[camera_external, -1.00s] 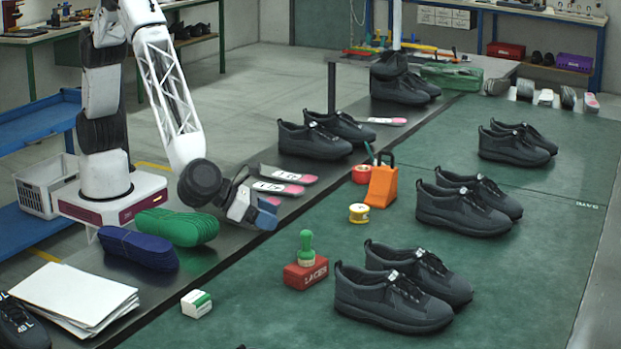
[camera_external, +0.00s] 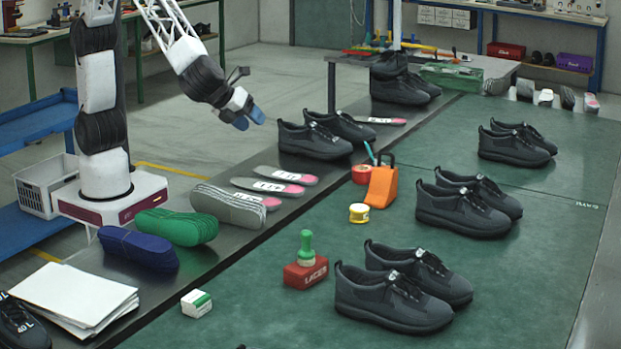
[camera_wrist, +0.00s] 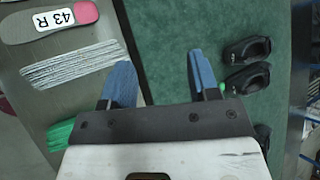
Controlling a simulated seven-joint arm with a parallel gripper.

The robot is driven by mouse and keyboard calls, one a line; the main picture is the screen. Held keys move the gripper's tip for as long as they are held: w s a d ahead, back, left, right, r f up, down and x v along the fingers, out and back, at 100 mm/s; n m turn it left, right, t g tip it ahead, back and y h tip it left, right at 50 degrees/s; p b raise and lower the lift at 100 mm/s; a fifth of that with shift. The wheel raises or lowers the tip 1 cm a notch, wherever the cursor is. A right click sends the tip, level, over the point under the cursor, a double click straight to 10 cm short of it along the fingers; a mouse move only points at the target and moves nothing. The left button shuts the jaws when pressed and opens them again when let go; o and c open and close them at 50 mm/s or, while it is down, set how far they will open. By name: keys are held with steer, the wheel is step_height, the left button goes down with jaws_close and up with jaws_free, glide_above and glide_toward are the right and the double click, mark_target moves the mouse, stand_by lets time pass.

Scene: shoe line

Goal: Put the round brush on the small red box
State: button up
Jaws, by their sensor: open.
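The round brush (camera_external: 306,245), green with a knob on top, stands upright on the small red box (camera_external: 305,274) marked LACES, on the green mat. My gripper (camera_external: 249,118) is high above the dark strip at the back left, well apart from the brush and the box. Its blue fingers are spread with nothing between them, as the wrist view also shows (camera_wrist: 158,62). In the wrist view a small green bit shows beside the right finger; I cannot tell for sure what it is.
Black shoes (camera_external: 393,298) line the right side.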

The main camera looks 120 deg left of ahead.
steer(key=s+a+r+n+g+h, duration=0.1)
steer(key=s+a+r+n, duration=0.35)
steer(key=s, duration=0.55)
steer(key=s+a+n+h, duration=0.1)
steer(key=s+n, duration=0.3)
steer(key=s, duration=0.6)
steer(key=s+a+n+g+h, duration=0.1)
steer(key=s+a+n+h, duration=0.1)
steer(key=s, duration=0.9)
steer(key=s+a+r+n+h, duration=0.1)
steer(key=s+n+h, duration=0.2)
steer(key=s+n, duration=0.4)
steer(key=s, duration=0.3)
steer(key=shift+s+a+g, duration=0.3)
steer(key=shift+s, duration=0.05)
